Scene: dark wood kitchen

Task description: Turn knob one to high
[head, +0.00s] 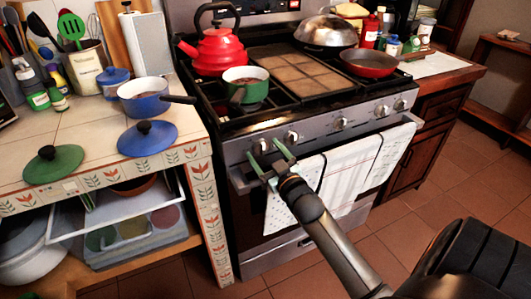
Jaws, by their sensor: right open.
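The stove (320,140) has a row of several silver knobs along its front panel. The leftmost knob (264,146) is at the left end of the panel, and a second knob (292,138) is close to its right. My right gripper (264,150) reaches in from the lower right, with its two greenish fingers spread apart. In the picture, the fingertips lie on either side of the leftmost knob. I cannot tell whether they touch it. The knob's setting is too small to read. My left gripper is not in view.
White patterned towels (345,175) hang from the oven handle just right of my gripper. A red kettle (214,52), a green pot (246,84) and a red pan (369,64) stand on the stove. The tiled counter (85,135) borders the left. Floor is free in front.

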